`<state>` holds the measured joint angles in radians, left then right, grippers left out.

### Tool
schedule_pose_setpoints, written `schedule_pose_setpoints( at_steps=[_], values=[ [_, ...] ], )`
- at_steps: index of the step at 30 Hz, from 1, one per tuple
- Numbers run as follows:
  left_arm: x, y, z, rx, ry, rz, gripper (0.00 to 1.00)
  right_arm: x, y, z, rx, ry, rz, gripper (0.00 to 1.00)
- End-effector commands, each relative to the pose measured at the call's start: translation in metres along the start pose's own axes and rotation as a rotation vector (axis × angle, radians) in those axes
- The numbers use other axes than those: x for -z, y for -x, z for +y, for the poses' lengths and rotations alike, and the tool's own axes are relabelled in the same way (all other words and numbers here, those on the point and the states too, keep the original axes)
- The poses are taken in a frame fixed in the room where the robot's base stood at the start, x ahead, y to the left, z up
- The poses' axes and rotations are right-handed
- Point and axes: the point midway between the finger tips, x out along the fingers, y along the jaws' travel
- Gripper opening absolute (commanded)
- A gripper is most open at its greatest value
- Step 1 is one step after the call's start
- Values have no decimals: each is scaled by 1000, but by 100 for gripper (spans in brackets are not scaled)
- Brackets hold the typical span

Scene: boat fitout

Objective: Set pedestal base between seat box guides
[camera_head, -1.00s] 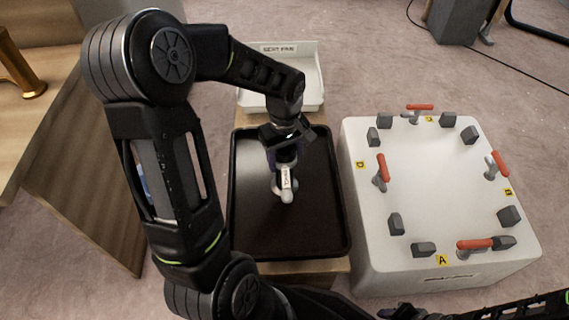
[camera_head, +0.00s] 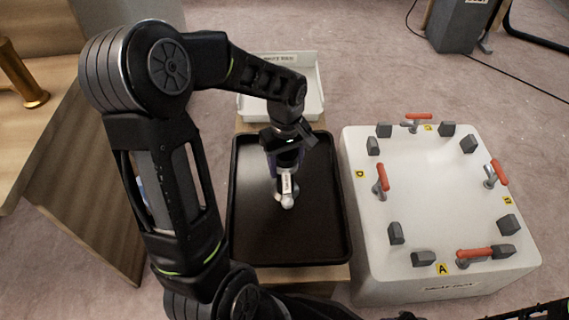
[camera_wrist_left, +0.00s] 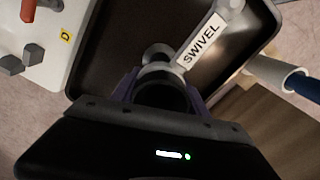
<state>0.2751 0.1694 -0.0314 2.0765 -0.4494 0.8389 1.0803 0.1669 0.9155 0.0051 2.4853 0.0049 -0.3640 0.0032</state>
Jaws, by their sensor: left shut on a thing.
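My left gripper (camera_head: 287,168) is shut on a grey metal piece labelled SWIVEL (camera_head: 288,200), over the black tray (camera_head: 258,240). In the left wrist view the piece (camera_wrist_left: 158,54) sits between the purple fingers (camera_wrist_left: 160,92), its white label facing the camera. I cannot tell whether it touches the tray. The white seat box (camera_head: 425,190) stands to the right of the tray. Pairs of dark grey guides (camera_head: 396,232) stand around its top, by labels A to D. The right gripper is not in view, and I cannot make out a separate pedestal base.
Red-handled clamps (camera_head: 381,180) stand up from each side of the seat box. A white bin (camera_head: 311,100) is behind the tray. A wooden bench (camera_head: 85,190) is at the left. A grey block (camera_head: 459,28) is on the carpet at the back right. The seat box's middle is clear.

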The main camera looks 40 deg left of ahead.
Motion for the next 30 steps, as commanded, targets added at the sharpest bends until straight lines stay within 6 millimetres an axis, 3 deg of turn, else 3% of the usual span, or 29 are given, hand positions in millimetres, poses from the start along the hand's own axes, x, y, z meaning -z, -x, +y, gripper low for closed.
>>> schedule_pose_setpoints(
  at_steps=[7, 13, 21, 30],
  values=[
    [2, 19, 30, -3, -148, 10, 0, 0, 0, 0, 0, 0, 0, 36],
    [-4, 48, 75, -1, -382, 17, 0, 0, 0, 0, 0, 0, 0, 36],
    [-32, 100, 143, -1, -779, 15, 0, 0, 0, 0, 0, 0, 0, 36],
    [-61, 136, 180, -5, -1042, 8, 0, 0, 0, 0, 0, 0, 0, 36]
  ],
)
